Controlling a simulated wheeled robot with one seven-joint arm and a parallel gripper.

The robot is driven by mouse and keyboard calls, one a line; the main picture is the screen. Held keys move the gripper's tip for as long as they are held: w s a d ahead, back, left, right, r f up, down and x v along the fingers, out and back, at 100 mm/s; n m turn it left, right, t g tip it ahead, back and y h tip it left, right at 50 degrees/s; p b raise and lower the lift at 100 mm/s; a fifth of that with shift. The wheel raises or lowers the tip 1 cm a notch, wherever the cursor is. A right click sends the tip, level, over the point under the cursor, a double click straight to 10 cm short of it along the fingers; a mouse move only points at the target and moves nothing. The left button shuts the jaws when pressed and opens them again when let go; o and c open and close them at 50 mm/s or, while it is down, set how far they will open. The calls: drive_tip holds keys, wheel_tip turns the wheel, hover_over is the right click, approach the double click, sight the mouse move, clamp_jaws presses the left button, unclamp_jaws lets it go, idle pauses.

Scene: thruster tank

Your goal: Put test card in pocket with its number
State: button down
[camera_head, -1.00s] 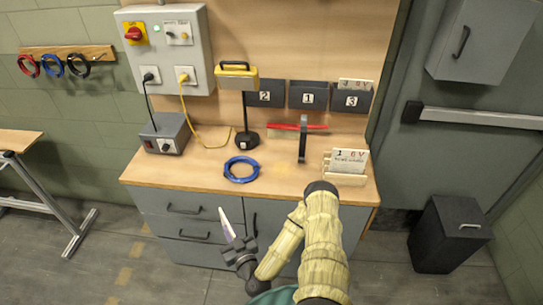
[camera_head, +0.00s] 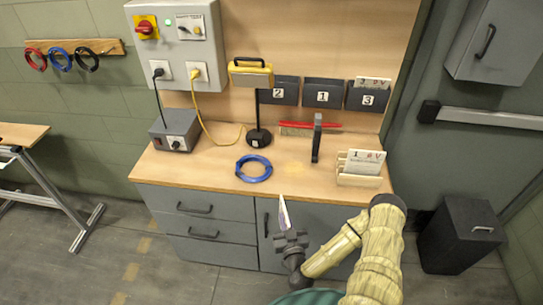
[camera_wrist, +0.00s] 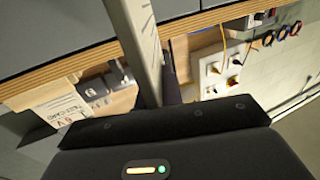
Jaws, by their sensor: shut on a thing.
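My gripper (camera_head: 288,234) is shut on a narrow, pale test card (camera_head: 284,212), which points up in front of the bench. The held card is nearly edge-on, and its number cannot be read; it also shows in the wrist view (camera_wrist: 138,38). Three dark pockets hang on the back panel: pocket 2 (camera_head: 284,98), pocket 1 (camera_head: 322,100) and pocket 3 (camera_head: 355,101). A white card (camera_head: 373,82) stands in pocket 3. Another white card (camera_head: 368,157), marked 1, stands in the wooden rack (camera_head: 358,181) at the bench's right.
On the bench (camera_head: 215,168) are a blue cable coil (camera_head: 254,175), a grey box (camera_head: 174,137), a black stand (camera_head: 259,138), a red bar (camera_head: 295,124) and an upright dark post (camera_head: 317,140). A yellow lamp-like box (camera_head: 250,76) is in front of the panel. The bench's front middle is clear.

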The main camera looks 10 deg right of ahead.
sight(286, 214)
idle(0.3)
wheel_tip(286, 214, up, 8)
drive_tip(key=p, duration=0.8)
drive_tip(key=shift+f, duration=0.3)
drive_tip(key=shift+r, duration=0.1)
